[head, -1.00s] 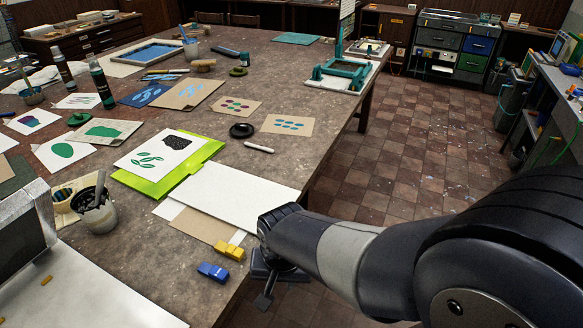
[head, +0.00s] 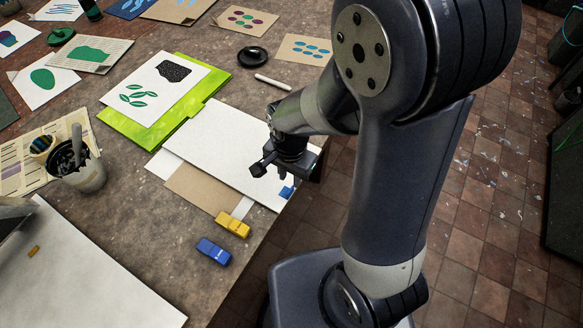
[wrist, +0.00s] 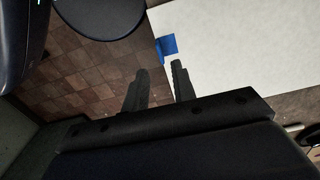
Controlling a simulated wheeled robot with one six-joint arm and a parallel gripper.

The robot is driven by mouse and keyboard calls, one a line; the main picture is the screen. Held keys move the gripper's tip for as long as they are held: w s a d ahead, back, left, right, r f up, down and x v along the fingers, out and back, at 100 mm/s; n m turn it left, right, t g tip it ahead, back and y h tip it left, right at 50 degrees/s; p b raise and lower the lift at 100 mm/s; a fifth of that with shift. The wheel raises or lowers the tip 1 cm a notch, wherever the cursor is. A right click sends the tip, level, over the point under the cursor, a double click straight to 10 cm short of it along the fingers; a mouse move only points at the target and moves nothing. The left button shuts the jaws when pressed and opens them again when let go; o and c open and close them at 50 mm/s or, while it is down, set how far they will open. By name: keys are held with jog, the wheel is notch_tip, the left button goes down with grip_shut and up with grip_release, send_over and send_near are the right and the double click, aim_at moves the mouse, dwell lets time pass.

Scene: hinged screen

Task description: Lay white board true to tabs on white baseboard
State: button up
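The white board (head: 215,145) lies on the table's right edge in the head view, over brown card. A blue tab (head: 286,192) shows at its near right corner. In the wrist view, the board (wrist: 245,50) fills the upper right, with the blue tab (wrist: 168,45) on its edge. My gripper (head: 284,175) is over that corner. In the wrist view its two fingers (wrist: 158,68) stand apart with nothing between them, the blue tab just beyond their tips. The white baseboard (head: 90,285) is at the lower left, with a small yellow tab (head: 34,250); its far part is partly hidden.
A yellow block (head: 232,224) and a blue block (head: 213,251) lie between the board and baseboard. A pot with a tool (head: 78,165) stands left. A lime green board (head: 135,130) with a print lies behind. Bare tabletop separates the blocks from the baseboard.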

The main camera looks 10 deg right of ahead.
aim_at(290, 190)
notch_tip(290, 190, down, 7)
jog(key=b, duration=0.5)
jog(key=shift+f, duration=0.15)
jog(key=shift+r, duration=0.3)
jog(key=shift+c, duration=0.5)
grip_shut()
